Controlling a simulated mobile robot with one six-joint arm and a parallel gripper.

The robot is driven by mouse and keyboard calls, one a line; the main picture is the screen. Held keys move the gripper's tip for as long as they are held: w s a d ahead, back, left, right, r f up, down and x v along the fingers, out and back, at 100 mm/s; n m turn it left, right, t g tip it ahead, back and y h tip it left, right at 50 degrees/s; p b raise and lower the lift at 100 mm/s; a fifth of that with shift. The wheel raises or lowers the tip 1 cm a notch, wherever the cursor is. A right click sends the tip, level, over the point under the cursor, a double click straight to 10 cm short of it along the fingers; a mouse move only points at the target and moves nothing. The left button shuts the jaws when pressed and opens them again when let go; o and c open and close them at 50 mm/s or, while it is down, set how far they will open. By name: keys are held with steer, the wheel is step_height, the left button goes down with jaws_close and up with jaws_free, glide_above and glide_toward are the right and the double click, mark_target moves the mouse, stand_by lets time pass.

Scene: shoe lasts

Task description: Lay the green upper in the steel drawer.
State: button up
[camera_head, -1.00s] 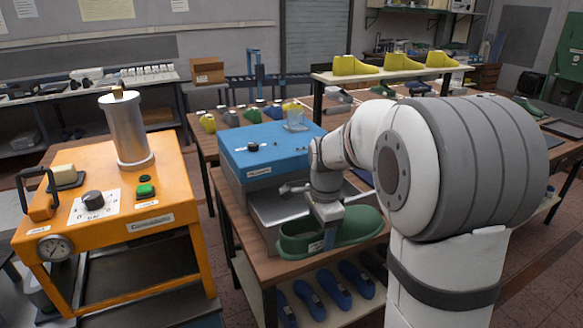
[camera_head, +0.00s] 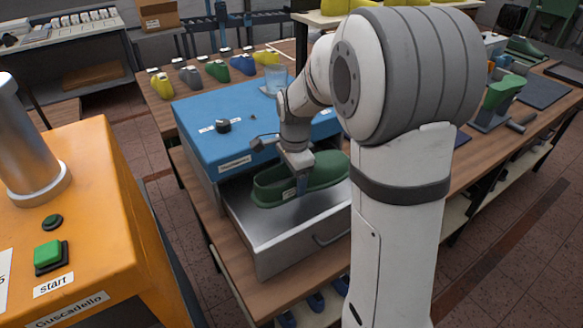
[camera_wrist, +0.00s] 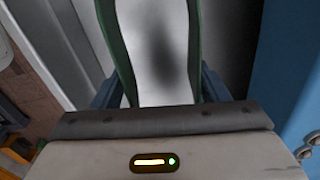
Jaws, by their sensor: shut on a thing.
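The green upper (camera_head: 320,176) is over the open steel drawer (camera_head: 290,247), toward the blue unit's side, in the head view. My gripper (camera_head: 301,184) points down and is shut on the upper near its left part. In the wrist view the upper's green wall (camera_wrist: 119,50) runs up between my fingers (camera_wrist: 160,88), with a pale grey surface and a dark shadow inside it. Whether the upper's underside touches the drawer floor cannot be told.
The drawer sticks out of a blue-topped unit (camera_head: 240,118) on a wooden bench (camera_head: 207,222). An orange machine (camera_head: 95,190) stands at the left. Small coloured shoe forms (camera_head: 217,70) line the bench behind.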

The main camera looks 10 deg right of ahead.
mark_target(293, 211)
steer(key=shift+s+f+b, duration=0.1)
steer(key=shift+f+b, duration=2.9)
steer(key=shift+f, duration=1.65)
steer(key=shift+f, duration=0.2)
steer(key=o, duration=1.1)
step_height(293, 211, up, 8)
steer(key=shift+s, duration=0.15)
